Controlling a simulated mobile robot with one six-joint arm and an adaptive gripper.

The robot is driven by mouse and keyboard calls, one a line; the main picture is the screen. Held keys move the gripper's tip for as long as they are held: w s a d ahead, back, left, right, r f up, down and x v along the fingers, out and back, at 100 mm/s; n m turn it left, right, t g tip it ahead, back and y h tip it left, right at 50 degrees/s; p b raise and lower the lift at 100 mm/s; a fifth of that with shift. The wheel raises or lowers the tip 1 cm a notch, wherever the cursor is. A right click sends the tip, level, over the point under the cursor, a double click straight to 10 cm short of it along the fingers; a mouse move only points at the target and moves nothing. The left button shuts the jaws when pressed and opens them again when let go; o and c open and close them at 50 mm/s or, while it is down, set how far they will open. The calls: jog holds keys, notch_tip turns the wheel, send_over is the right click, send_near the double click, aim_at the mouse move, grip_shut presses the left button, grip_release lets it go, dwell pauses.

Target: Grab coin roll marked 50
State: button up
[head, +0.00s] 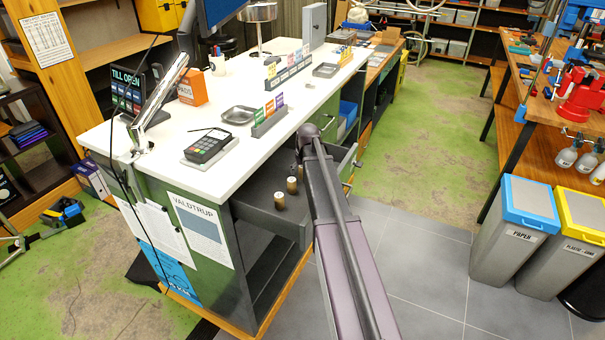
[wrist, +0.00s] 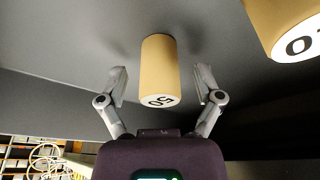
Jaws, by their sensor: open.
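A tan coin roll marked 50 (wrist: 158,65) stands in the wrist view, its number upside down on the white end face. My gripper (wrist: 161,74) is open, with one finger on each side of this roll and a visible gap on both sides. A second tan roll (wrist: 288,22) is cut off at the top right; only part of its number shows. In the head view, small rolls (head: 279,201) and (head: 292,185) stand in the open grey drawer (head: 257,192). Their marks are too small to read there, and my arm hides my gripper.
My arm crosses the drawer's right side. Bins (head: 525,235) stand at the right; the grey floor between is clear.

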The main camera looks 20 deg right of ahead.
grip_shut()
dwell(0.3)
jog(key=shift+r, duration=0.1)
notch_tip(320, 180, up, 10)
jog(key=p, duration=1)
dwell(0.8)
